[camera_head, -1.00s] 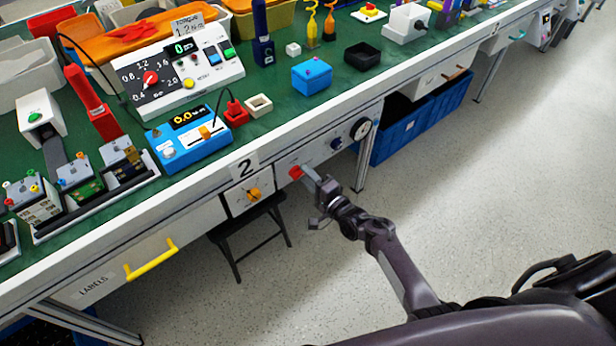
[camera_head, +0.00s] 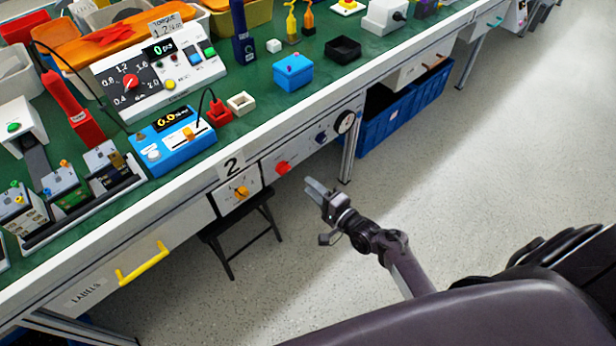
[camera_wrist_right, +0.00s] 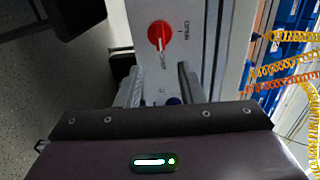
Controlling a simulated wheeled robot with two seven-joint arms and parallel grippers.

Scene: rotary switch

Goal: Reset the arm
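The red rotary switch (camera_head: 282,167) sits on the front panel below the table edge, right of the "2" label. It also shows in the right wrist view (camera_wrist_right: 161,36), with a white line on its face and small lettering beside it. My right gripper (camera_head: 312,187) is in front of the panel, to the right of the red switch and clear of it. In the right wrist view its two fingers (camera_wrist_right: 160,88) stand apart with nothing between them; the switch lies beyond the fingertips. My left gripper is out of view.
A black stool (camera_head: 240,232) stands under the table. The floor in front is clear.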

